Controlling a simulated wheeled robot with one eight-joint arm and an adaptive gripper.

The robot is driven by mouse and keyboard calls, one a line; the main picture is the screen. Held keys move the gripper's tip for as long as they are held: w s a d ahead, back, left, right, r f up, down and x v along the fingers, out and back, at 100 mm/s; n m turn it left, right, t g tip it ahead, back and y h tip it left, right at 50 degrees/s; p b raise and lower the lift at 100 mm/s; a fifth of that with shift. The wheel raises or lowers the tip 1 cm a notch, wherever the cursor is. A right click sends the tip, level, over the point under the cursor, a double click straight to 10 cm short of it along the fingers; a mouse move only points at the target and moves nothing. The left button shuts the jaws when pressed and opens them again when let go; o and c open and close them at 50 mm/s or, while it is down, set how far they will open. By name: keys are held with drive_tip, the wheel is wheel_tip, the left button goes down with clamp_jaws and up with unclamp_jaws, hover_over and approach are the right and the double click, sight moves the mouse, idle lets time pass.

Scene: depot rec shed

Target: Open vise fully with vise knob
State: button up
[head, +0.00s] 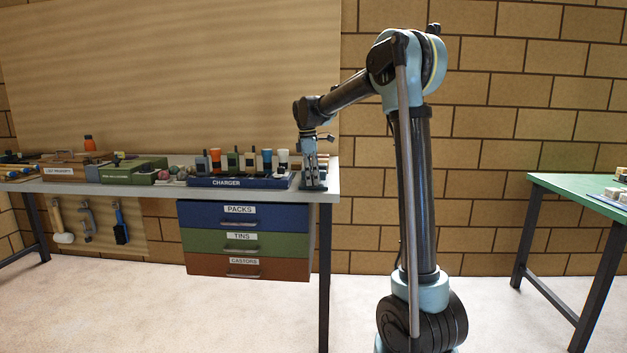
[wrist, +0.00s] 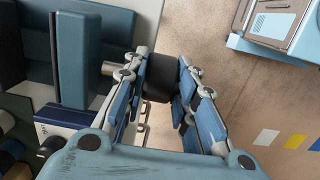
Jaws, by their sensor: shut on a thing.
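The vise (head: 313,186) stands at the right end of the workbench, mostly behind my gripper (head: 311,166) in the head view. In the wrist view the blue-grey vise body (wrist: 77,50) fills the upper left. A short metal shaft (wrist: 108,68) runs from it to the right, toward the dark round vise knob (wrist: 158,82). My gripper (wrist: 160,74) is shut on this knob, with one finger on its left and one on its right. The fingers hide part of the knob. I cannot tell how wide the vise jaws stand apart.
The blue charger rack (head: 240,182) with several upright items stands just left of the vise. Drawers (head: 245,240) hang below the workbench (head: 330,187). A green table (head: 572,190) stands at the far right.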

drive_tip(key=h, duration=0.3)
drive_tip(key=shift+w+a, duration=0.1)
drive_tip(key=shift+a, duration=0.25)
drive_tip(key=shift+a+h, duration=0.2)
drive_tip(key=shift+h, duration=1.5)
drive_tip(key=o, duration=1.1)
drive_tip(key=shift+f, duration=0.1)
drive_tip(key=shift+c, duration=0.2)
drive_tip(key=v, duration=1.2)
drive_tip(key=shift+w, duration=0.2)
drive_tip(key=shift+a+f, duration=0.1)
drive_tip(key=shift+f, duration=0.05)
